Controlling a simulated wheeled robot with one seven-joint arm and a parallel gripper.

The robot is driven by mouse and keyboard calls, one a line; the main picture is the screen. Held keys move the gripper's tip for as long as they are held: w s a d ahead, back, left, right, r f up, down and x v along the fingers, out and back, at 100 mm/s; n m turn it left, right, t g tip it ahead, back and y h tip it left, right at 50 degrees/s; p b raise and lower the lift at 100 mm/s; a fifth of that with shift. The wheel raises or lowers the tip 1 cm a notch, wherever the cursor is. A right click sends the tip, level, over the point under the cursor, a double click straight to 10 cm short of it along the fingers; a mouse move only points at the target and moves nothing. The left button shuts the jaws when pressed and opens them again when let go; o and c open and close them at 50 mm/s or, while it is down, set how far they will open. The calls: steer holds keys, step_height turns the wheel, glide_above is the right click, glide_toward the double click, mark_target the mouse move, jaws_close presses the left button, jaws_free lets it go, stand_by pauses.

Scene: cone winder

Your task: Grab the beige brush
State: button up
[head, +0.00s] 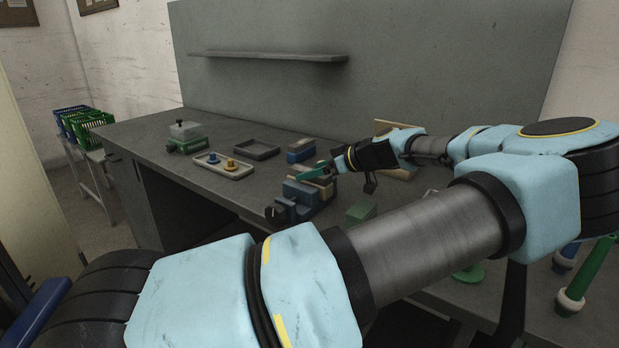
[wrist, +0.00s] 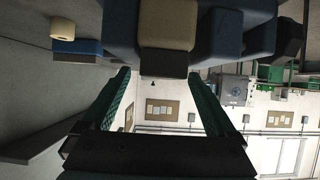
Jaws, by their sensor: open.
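My gripper (head: 318,172) reaches over the bench from the right in the head view, at the blue-grey vise (head: 300,197). In the wrist view the gripper (wrist: 164,76) is open, with its two green-padded fingers apart and nothing between them. A beige block-like thing with a dark end, seemingly the beige brush (wrist: 168,25), sits just beyond the fingertips, roughly in line with the gap. Blue vise parts (wrist: 218,30) flank it. In the head view the brush is mostly hidden by the gripper and vise, and I cannot clearly make it out.
On the grey bench (head: 135,140) stand a pale tray (head: 228,171) with small yellow and blue pieces, a dark tray (head: 257,149), a green-based box (head: 186,137), a blue block (head: 300,155) and a green block (head: 361,211). A shelf (head: 270,56) runs along the back panel.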

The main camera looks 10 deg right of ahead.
steer(key=shift+w+a+f, duration=0.1)
steer(key=shift+a, duration=0.05)
jaws_close()
stand_by(0.7)
